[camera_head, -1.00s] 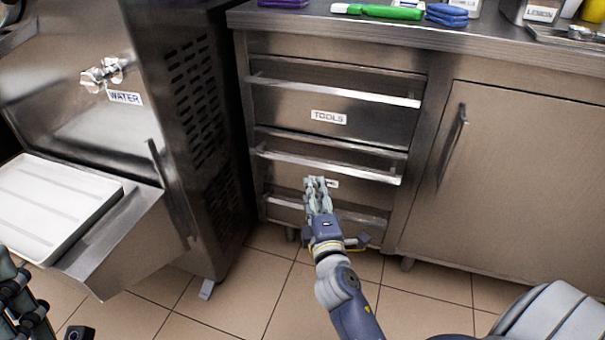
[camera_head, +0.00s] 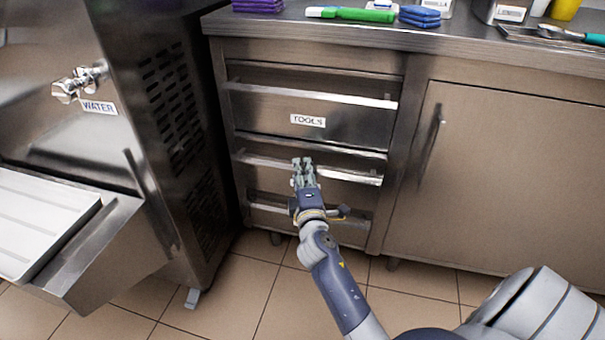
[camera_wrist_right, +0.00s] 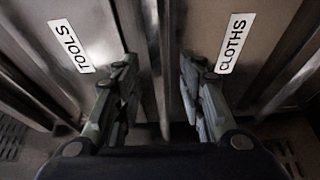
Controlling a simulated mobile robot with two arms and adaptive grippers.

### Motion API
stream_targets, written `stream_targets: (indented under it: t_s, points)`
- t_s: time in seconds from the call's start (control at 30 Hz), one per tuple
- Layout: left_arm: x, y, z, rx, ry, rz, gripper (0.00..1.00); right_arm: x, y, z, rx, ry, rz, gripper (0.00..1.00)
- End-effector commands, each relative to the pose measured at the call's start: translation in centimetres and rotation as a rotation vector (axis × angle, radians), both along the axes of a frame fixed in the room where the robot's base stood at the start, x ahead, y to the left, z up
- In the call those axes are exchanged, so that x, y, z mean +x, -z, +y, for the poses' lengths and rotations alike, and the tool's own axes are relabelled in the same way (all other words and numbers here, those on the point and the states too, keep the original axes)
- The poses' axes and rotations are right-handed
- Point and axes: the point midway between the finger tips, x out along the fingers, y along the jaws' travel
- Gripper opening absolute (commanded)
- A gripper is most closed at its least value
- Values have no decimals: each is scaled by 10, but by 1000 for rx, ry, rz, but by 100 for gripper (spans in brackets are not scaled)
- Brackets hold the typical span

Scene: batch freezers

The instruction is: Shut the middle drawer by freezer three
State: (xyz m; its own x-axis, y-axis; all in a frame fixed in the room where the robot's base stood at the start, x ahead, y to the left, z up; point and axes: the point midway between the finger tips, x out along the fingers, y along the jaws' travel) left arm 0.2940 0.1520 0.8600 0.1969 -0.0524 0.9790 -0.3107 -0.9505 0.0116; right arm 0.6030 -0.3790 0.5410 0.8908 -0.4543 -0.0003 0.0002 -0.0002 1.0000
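The steel drawer unit stands under the counter. Its top drawer carries the TOOLS label (camera_head: 308,120). The middle drawer has a long bar handle (camera_head: 352,177); a narrow dark gap shows above its front, but how far it stands out is hard to tell. My right gripper (camera_head: 303,163) is at this handle, left of its middle, and covers the label area below. In the right wrist view the fingers (camera_wrist_right: 155,75) are apart, between the TOOLS label and the CLOTHS label (camera_wrist_right: 237,43), with a metal bar behind the gap. Contact cannot be made out. My left gripper is out of view.
A freezer (camera_head: 170,130) with a vented side and a projecting white tray (camera_head: 40,225) stands at left. A closed cupboard door (camera_head: 500,180) is at right. Tiled floor is clear in front.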

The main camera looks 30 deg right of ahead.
Motion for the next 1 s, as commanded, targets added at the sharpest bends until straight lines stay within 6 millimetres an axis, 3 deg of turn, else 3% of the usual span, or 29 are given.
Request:
stream_targets:
  t_s: [0.33, 0.5, 0.7, 1.0]
  points:
    - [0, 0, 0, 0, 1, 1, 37, 3, 0, -2, 0, 0, 0, 34]
    - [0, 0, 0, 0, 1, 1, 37, 3, 0, -2, 0, 0, 0, 0]
    - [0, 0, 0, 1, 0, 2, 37, 4, 0, -3, -1, 0, 0, 0]
    - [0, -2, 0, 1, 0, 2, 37, 20, 0, -21, 0, -1, 0, 0]
